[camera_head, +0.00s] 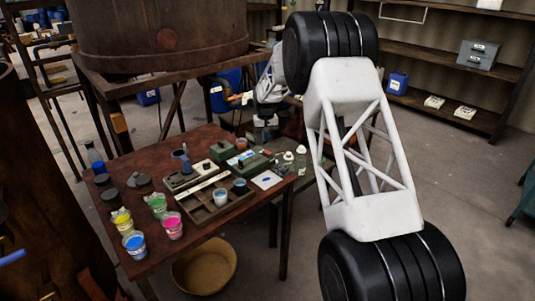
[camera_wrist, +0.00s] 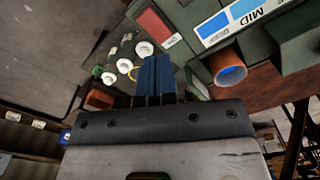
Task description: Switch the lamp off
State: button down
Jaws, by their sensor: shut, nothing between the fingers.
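My gripper (camera_wrist: 157,66) shows in the wrist view with its blue fingers together and nothing between them. It is over the back of the work table (camera_head: 133,233). A green box (camera_wrist: 288,22) with a blue and white label reading "MID" is right of the fingers. An orange round piece (camera_wrist: 228,67) with a blue inside is on its near side. A red rectangular piece (camera_wrist: 153,25) with a small white label is just beyond the fingertips. I cannot tell which piece is the lamp or its switch. In the head view my arm partly hides that area.
White-topped round pieces (camera_wrist: 145,48) are close left of the fingers. Paint cups (camera_head: 172,225), a wooden tray (camera_head: 216,203) and green boxes (camera_head: 247,161) crowd the table. A large vat (camera_head: 160,35) stands behind. A basket (camera_head: 204,266) is on the floor. Open floor is right.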

jog(key=shift+r, duration=0.65)
jog(key=s+d+r+m, duration=0.1)
jog(key=s+d+r, duration=0.5)
jog(key=s, duration=0.4)
jog(key=s+d+r+t, duration=0.1)
jog(key=s+d+r, duration=0.4)
jog(key=s+r, duration=0.45)
jog(key=s+d+r+m, duration=0.1)
jog(key=s+d+r, duration=0.5)
jog(key=s, duration=0.4)
jog(key=s+d+r+t, duration=0.1)
jog(key=s+d+r, duration=0.1)
jog(key=s, duration=0.8)
jog(key=s+d+r, duration=0.1)
jog(key=s+d, duration=0.2)
jog(key=s, duration=0.8)
jog(key=s+d+f, duration=0.1)
jog(key=s+f, duration=0.1)
jog(key=s, duration=0.7)
jog(key=s+d+f+m, duration=0.1)
jog(key=s+d+f, duration=0.1)
jog(key=s, duration=0.8)
jog(key=shift+f+t, duration=0.3)
jog(key=shift+f, duration=0.35)
